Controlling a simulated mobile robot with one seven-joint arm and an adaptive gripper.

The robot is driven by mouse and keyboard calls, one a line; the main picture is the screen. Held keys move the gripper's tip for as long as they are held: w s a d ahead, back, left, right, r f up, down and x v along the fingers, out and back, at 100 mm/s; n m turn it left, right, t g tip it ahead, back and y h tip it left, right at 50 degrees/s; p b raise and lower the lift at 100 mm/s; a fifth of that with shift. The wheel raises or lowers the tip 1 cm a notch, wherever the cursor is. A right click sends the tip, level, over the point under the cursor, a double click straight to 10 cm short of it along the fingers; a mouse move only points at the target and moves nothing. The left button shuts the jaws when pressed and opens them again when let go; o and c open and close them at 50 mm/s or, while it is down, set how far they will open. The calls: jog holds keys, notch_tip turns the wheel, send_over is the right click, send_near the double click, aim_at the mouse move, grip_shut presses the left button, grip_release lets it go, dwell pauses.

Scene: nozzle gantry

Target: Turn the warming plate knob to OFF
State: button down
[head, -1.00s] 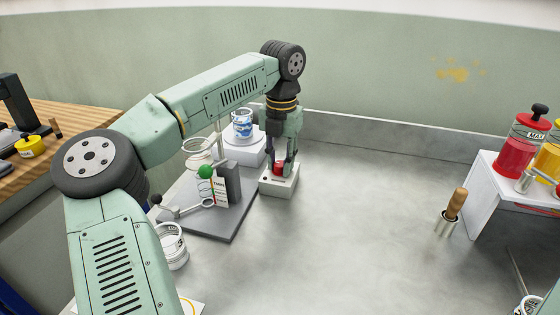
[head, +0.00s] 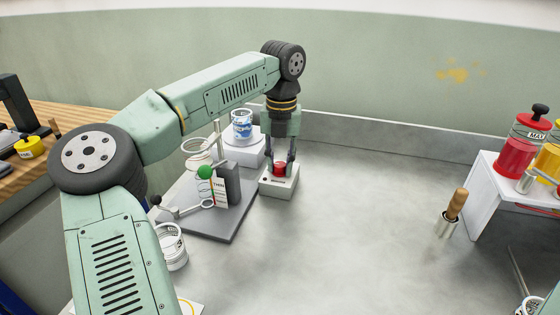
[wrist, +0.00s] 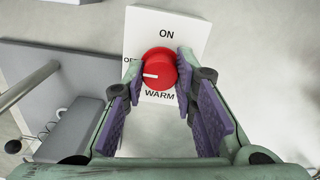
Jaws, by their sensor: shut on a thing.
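The red knob (wrist: 161,66) sits on a white control box (wrist: 185,28), labelled ON at the top, OFF at the left and WARM at the bottom. Its white pointer line points left, close to the partly covered OFF label and slightly below it. My gripper (wrist: 161,78) has one finger on each side of the knob and is closed on it. In the head view the knob (head: 280,169) shows on top of the box (head: 277,190), between the fingers of my gripper (head: 279,165), which points down.
A white block (head: 243,152) with a blue-filled jar (head: 242,125) stands just left behind the box. A grey stand base (head: 222,225) with a green ball (head: 205,172) and a dark block is at left. A wooden-handled tool (head: 456,203) stands at right. The bench between is clear.

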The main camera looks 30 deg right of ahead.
aim_at(281, 165)
jog(key=c, duration=1.3)
grip_release()
notch_tip(281, 165, up, 12)
jog(key=shift+s+d, duration=0.1)
